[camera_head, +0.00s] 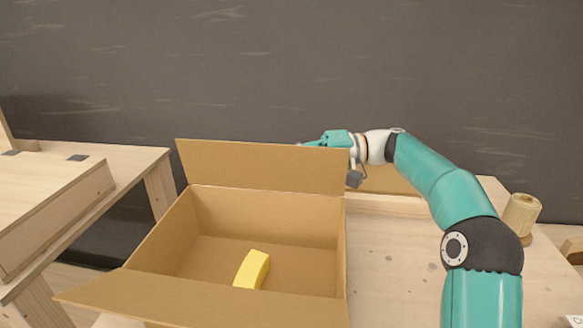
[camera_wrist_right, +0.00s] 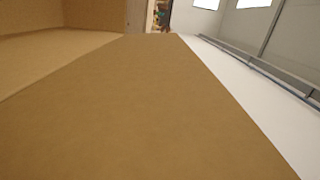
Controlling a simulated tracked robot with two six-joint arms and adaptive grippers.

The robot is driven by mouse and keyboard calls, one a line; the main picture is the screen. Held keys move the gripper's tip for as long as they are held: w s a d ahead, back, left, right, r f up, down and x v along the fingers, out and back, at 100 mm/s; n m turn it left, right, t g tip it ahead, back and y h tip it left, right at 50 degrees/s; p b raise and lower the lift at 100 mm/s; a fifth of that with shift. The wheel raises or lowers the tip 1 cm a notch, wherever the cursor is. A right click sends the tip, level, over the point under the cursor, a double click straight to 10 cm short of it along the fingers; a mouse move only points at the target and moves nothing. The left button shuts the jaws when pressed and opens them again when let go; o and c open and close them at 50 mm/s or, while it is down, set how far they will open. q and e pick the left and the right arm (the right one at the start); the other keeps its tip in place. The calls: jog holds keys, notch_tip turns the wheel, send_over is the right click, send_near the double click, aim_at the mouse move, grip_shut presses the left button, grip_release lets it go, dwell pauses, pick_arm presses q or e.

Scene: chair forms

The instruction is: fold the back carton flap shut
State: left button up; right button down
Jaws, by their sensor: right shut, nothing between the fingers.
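The open carton (camera_head: 190,225) stands on the table, with a yellow block (camera_head: 252,270) inside it. Its back flap (camera_head: 262,168) stands up from the rear edge, roughly upright. My right gripper (camera_head: 312,143) is shut and empty, at the top edge of the back flap near its right part. Its fingertips are partly hidden behind the flap; I cannot tell whether they touch it. In the right wrist view, a broad cardboard surface (camera_wrist_right: 150,110) fills the foreground, very close. My left gripper is out of view.
The front flap (camera_head: 190,298) lies folded outward. A roll of twine (camera_head: 521,214) stands at the right of the wooden table (camera_head: 395,260). A second wooden table (camera_head: 120,155) with a slanted wooden piece is on the left. The tabletop right of the carton is mostly clear.

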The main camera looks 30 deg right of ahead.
jog(key=s+a+n+b, duration=0.1)
jog(key=n+b, duration=0.1)
jog(key=b, duration=0.1)
jog(key=s+a+f+n+h+b, duration=0.1)
jog(key=s+n+b, duration=0.1)
jog(key=b, duration=0.1)
jog(key=s+a+n+h+b, duration=0.1)
jog(key=n+b, duration=0.2)
jog(key=shift+s+a+f+t+b, duration=0.25)
jog(key=shift+f+t+b, duration=0.05)
jog(key=shift+b, duration=0.05)
dwell(0.3)
